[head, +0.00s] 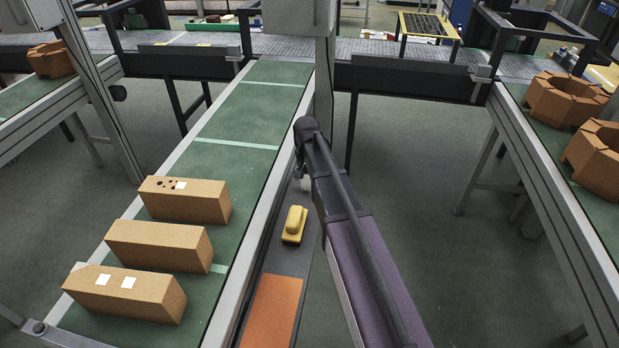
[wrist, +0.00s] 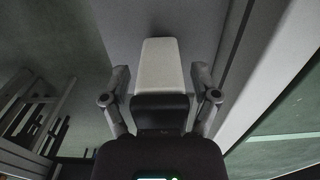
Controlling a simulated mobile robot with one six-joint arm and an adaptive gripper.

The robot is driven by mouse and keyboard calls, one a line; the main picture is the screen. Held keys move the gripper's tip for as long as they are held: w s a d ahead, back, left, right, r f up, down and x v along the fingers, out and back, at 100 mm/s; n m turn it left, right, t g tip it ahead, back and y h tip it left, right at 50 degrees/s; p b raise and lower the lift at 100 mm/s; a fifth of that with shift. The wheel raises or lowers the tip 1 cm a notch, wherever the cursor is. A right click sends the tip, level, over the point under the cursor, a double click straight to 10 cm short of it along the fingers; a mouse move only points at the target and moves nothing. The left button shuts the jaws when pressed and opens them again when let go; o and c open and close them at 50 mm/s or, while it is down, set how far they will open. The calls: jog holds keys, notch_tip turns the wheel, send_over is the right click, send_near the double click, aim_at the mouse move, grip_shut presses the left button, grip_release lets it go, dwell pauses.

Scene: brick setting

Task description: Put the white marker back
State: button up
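My gripper (wrist: 160,74) shows from behind in the wrist view, one finger on each side of a pale block. This block, which seems to be the white marker (wrist: 158,62), has a dark part nearer the camera. Narrow gaps show between the white part and the fingertips; whether the fingers touch the dark part is unclear.
Several orange bricks, such as one with two white squares (head: 125,292), lie on the left green conveyor (head: 237,128). An orange pad (head: 271,312) is at the ledge's near end. A grey post rises behind my arm. Another conveyor with octagonal bricks (head: 565,98) stands at right; open floor lies between.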

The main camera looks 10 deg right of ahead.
jog(key=shift+r, duration=0.15)
dwell(0.3)
notch_tip(320, 180, up, 12)
jog(key=p, duration=1.2)
dwell(0.6)
jog(key=shift+s, duration=0.25)
jog(key=s+n, duration=0.4)
jog(key=s, duration=1.6)
jog(key=shift+s+d+n, duration=0.25)
jog(key=shift+d+n, duration=0.05)
jog(key=shift+d, duration=0.15)
